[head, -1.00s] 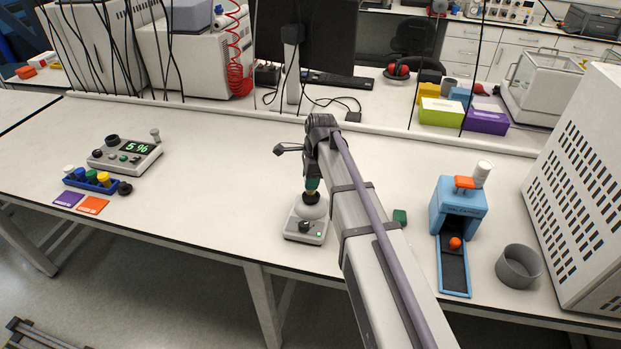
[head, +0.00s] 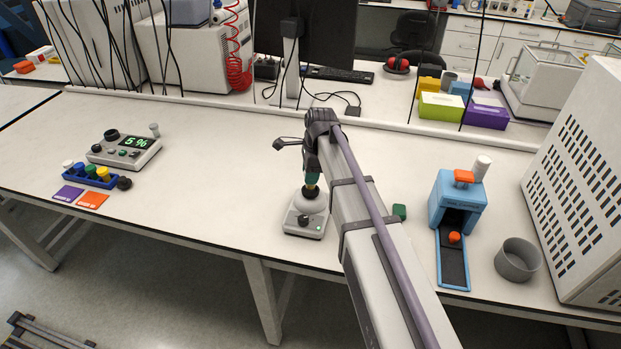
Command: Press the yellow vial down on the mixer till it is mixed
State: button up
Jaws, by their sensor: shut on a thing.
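The mixer (head: 301,228) is a small pale box with a white dome, a dark knob and a small green light on the front half of the table. My gripper (head: 311,178) points down right above it and is shut on a vial (head: 311,184). Only a small yellowish sliver of this vial shows above a dark part over the dome. It looks upright and appears to touch the mixer's top, but the contact is hard to make out. My arm hides part of it. A yellow-topped piece (head: 103,173) also stands in the blue rack at the left.

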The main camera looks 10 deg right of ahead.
jog(key=shift+f+b, duration=0.9)
jog(key=shift+f, duration=0.15)
dwell(1.8)
notch_tip(320, 180, up, 7)
jog(key=p, duration=0.7)
jog(key=shift+r, duration=0.15)
